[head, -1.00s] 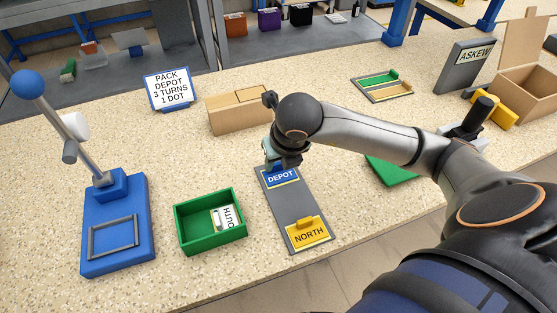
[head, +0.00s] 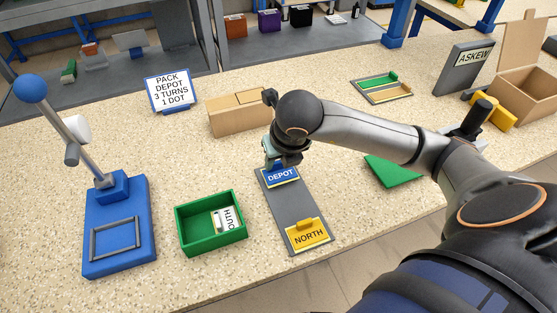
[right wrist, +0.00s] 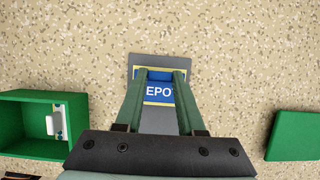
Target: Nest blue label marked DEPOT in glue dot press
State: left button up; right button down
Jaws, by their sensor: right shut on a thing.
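The blue DEPOT label (head: 281,177) lies at the far end of a grey strip (head: 292,206). My right gripper (head: 279,164) is over its upper edge, shut on its blue grip block. In the right wrist view the fingers stand on both sides of the label (right wrist: 159,91), which looks flat on the strip. The glue dot press (head: 118,258) is at the left: a blue base with an empty grey frame (head: 115,233) and a raised lever with a blue ball (head: 30,88). My left gripper is not in view.
A yellow NORTH label (head: 307,235) is at the strip's near end. A green bin (head: 211,248) with a white label stands between strip and press. A sign (head: 171,90) reads PACK DEPOT 3 TURNS 1 DOT. A cardboard box (head: 238,112) is behind.

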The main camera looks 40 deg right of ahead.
jog(key=shift+r, duration=0.4)
jog(key=shift+r, duration=0.1)
jog(key=shift+r+p, duration=1.3)
jog(key=shift+r, duration=0.6)
